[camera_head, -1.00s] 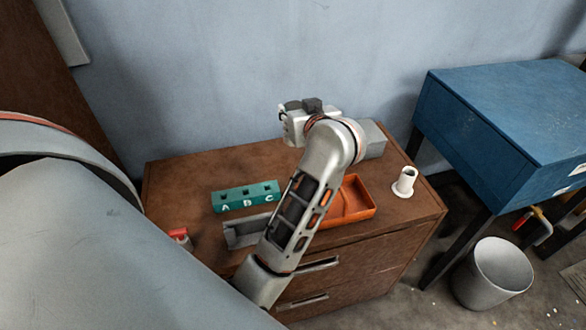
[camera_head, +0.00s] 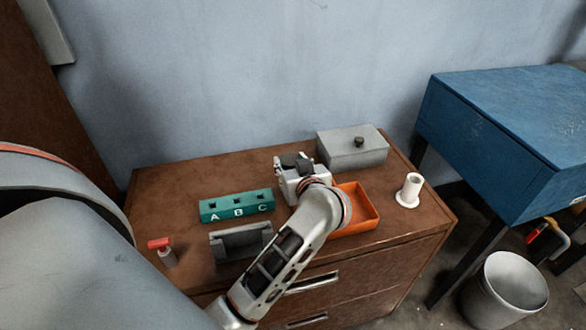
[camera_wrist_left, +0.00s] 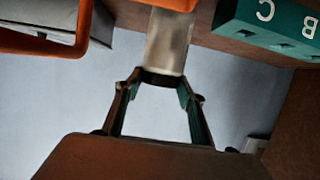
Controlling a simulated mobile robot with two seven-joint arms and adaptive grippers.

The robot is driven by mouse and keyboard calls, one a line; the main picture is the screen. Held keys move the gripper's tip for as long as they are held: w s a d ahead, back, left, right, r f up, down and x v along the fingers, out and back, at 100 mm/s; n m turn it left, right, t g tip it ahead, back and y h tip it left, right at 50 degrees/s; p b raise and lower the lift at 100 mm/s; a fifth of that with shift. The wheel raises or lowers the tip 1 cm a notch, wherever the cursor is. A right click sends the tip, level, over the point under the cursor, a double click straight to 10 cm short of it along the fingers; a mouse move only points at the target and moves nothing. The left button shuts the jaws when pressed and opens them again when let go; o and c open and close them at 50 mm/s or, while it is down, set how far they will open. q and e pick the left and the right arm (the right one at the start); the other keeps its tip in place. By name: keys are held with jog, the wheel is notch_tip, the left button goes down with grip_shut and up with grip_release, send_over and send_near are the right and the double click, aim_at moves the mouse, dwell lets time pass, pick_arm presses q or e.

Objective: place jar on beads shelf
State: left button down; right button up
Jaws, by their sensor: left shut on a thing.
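My left gripper (camera_head: 287,166) is over the wooden cabinet, between the green block and the grey box. In the left wrist view its fingers (camera_wrist_left: 163,77) close in on a smooth grey-brown piece (camera_wrist_left: 168,42) with an orange end at the picture's top edge. This held piece may be the jar; its full shape is cut off. In the head view my wrist hides it. I cannot make out a shelf marked for beads. My right gripper is not in view.
The cabinet top (camera_head: 180,185) carries a green block lettered A B C (camera_head: 237,206), a grey holder (camera_head: 240,242), an orange tray (camera_head: 366,210), a lidded grey box (camera_head: 352,148), a white spool-like piece (camera_head: 409,190) and a red-topped bottle (camera_head: 163,250). A blue desk (camera_head: 500,130) and bin (camera_head: 503,283) stand right.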

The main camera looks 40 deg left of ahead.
pick_arm(q)
jog(key=shift+f, duration=0.75)
jog(key=shift+r, duration=0.1)
jog(key=c, duration=1.3)
grip_release()
jog(key=shift+f, duration=0.2)
jog(key=shift+o, duration=0.2)
jog(key=shift+r, duration=0.1)
